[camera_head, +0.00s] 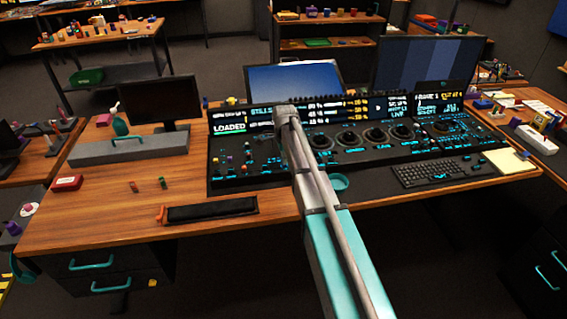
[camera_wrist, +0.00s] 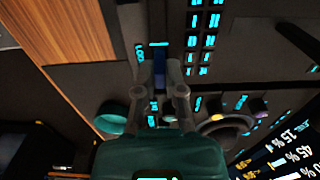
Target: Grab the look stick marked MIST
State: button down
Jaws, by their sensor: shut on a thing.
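In the wrist view, my gripper (camera_wrist: 159,77) is shut on a small dark blue stick (camera_wrist: 159,68) that stands on the black control panel. One finger is on each side of it. Small cyan labels lie around it, but I cannot read MIST on any of them. In the head view, the panel (camera_head: 235,172) lies on the wooden desk, and my arm crosses in front of it. The gripper and the held stick cannot be made out there.
In the wrist view, a teal round dish (camera_wrist: 110,119) and a dark knob with a pale ring (camera_wrist: 222,127) are near the gripper. In the head view, a keyboard (camera_head: 440,174) lies to the right and monitors stand behind. The desk's left front (camera_head: 110,205) has free room.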

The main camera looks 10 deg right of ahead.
jog(key=shift+r, duration=0.1)
jog(key=shift+r+p, duration=1.25)
jog(key=shift+p, duration=0.05)
jog(key=s+d+r+p, duration=0.3)
jog(key=s+r+p, duration=0.7)
jog(key=s, duration=0.3)
jog(key=shift+s+d+r, duration=0.15)
jog(key=shift+s+d, duration=0.1)
jog(key=shift+d, duration=0.05)
